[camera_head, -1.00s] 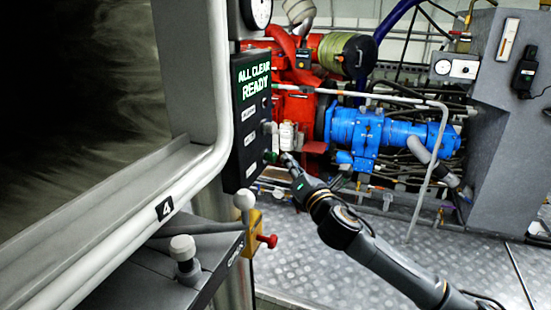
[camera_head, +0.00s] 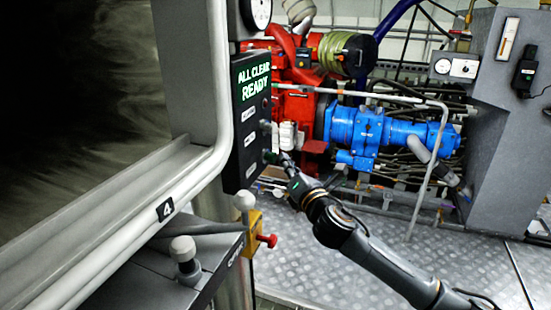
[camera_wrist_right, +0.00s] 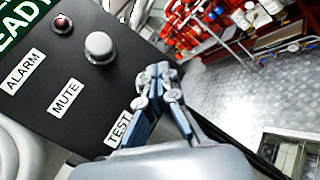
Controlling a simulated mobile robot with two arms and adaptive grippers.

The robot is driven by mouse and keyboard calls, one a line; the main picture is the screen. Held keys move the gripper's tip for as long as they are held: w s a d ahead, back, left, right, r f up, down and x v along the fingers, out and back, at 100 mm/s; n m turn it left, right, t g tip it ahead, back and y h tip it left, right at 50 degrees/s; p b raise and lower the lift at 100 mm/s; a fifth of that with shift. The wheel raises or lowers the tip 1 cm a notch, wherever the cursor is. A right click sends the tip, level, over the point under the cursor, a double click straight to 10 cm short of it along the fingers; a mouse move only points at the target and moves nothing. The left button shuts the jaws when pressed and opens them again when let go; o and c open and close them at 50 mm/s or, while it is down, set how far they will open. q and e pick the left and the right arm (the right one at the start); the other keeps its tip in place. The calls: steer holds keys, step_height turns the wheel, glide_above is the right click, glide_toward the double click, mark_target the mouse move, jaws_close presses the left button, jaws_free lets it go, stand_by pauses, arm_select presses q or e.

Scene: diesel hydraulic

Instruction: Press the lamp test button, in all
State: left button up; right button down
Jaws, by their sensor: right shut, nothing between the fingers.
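The black lamp panel (camera_head: 237,125) reads "ALL CLEAR READY" in the head view. In the right wrist view its face shows labels ALARM, MUTE and TEST (camera_wrist_right: 118,128). A dark red lamp (camera_wrist_right: 62,24) is by ALARM and a pale round button (camera_wrist_right: 99,46) is by MUTE. The button by TEST is hidden behind my fingers in the wrist view; a small dark green knob (camera_head: 269,157) shows low on the panel in the head view. My right gripper (camera_wrist_right: 162,72) is shut and empty, its tips close to the panel's lower part; I cannot tell whether they touch. My left gripper is out of view.
Below the panel stand a grey desk (camera_head: 150,285) with a white-knobbed lever (camera_head: 184,252) and a yellow block with a red knob (camera_head: 254,236). Red and blue machinery (camera_head: 365,130) fills the back. The metal floor (camera_head: 300,260) is clear.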

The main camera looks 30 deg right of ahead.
steer(key=shift+w+a, duration=0.35)
stand_by(0.6)
steer(key=shift+s+d, duration=0.65)
steer(key=shift+s, duration=0.05)
steer(key=shift+s+d+b, duration=0.3)
steer(key=shift+s+d, duration=1.3)
steer(key=shift+s, duration=0.3)
steer(key=shift+f, duration=0.15)
